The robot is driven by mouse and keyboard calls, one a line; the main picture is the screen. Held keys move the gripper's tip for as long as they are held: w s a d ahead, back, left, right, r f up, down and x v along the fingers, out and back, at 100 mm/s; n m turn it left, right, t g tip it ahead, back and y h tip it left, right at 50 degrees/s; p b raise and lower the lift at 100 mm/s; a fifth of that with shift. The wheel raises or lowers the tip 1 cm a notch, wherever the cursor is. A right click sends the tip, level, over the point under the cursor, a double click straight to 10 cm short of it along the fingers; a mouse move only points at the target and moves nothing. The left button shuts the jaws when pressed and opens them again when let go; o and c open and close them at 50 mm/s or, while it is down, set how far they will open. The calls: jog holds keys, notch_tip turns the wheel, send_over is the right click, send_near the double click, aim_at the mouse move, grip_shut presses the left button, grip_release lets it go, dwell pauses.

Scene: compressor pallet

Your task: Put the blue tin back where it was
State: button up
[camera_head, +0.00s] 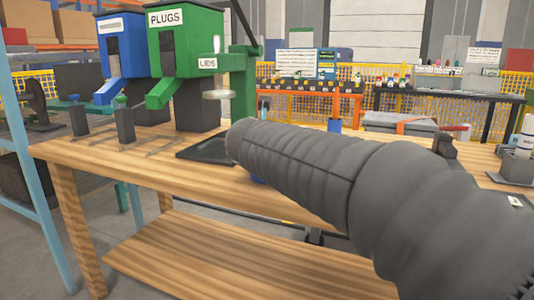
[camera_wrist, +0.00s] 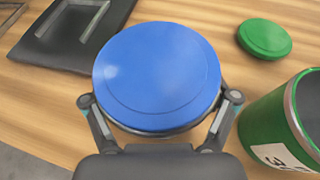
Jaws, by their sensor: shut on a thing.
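The blue tin (camera_wrist: 158,65) shows from above in the wrist view as a round blue lid with a dark rim below it. My gripper (camera_wrist: 160,98) is shut on it, with one finger on each side. In the head view my arm hides the gripper and nearly all of the tin; only a small blue patch (camera_head: 257,180) shows under the arm, above the wooden bench (camera_head: 105,168). I cannot tell whether the tin touches the bench top. A dark flat pad (camera_wrist: 55,45) with a grey square outline lies just left of the tin in the wrist view.
In the wrist view, an open green tin (camera_wrist: 262,125) stands close on the right, with a green lid (camera_wrist: 265,38) lying behind it. In the head view, a green PLUGS dispenser (camera_head: 185,50) and a blue dispenser (camera_head: 122,60) stand at the bench's back left.

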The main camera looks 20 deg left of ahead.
jog(key=shift+f, duration=0.15)
jog(key=o, duration=1.1)
jog(key=shift+r, duration=0.25)
jog(key=v, duration=1.2)
